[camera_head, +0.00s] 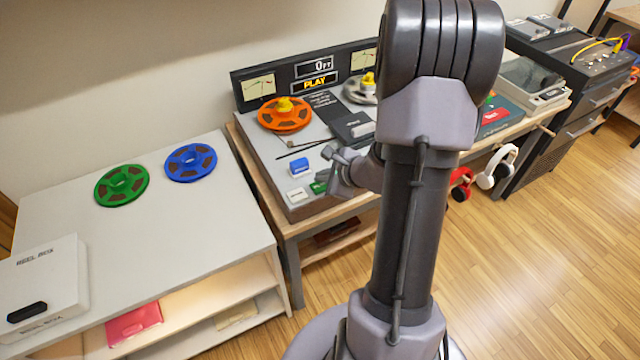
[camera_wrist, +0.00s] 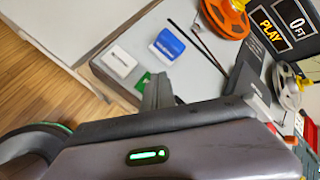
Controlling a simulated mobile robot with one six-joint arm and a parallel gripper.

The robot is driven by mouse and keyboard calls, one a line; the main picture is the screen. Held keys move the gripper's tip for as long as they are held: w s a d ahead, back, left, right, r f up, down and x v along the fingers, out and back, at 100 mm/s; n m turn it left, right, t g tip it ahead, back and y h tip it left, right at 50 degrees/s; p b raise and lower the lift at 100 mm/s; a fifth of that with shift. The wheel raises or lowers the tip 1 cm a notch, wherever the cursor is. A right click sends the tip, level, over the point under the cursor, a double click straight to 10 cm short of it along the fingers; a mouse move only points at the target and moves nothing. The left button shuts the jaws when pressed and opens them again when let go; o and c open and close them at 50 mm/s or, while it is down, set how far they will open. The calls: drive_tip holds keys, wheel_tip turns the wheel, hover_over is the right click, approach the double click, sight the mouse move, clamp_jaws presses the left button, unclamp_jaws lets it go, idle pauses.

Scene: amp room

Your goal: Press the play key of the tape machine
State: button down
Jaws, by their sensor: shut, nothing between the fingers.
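The tape machine (camera_head: 262,150) stands on a wooden bench, with an orange reel (camera_head: 285,114) at its left. Its upright panel shows "0 FT" and a lit yellow "PLAY" (camera_head: 315,84). Near its front left are a blue key (camera_head: 299,166), a white key (camera_head: 298,195) and a green key (camera_head: 319,187); their labels are too small to read. My gripper (camera_head: 334,160) is shut and empty, over the front of the machine beside the green key. In the wrist view my gripper (camera_wrist: 158,88) partly covers the green key (camera_wrist: 141,82); I cannot tell whether they touch.
A white table (camera_head: 150,240) at the left carries a green reel (camera_head: 121,185), a blue reel (camera_head: 190,162) and a white reel box (camera_head: 42,285). Headphones (camera_head: 497,168) hang from the bench's right end. The wooden floor at the right is clear.

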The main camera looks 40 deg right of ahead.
sight(323, 188)
wheel_tip(323, 188, up, 5)
drive_tip(key=p, duration=0.3)
drive_tip(key=shift+r+p, duration=0.1)
drive_tip(key=shift+p, duration=0.25)
idle(0.8)
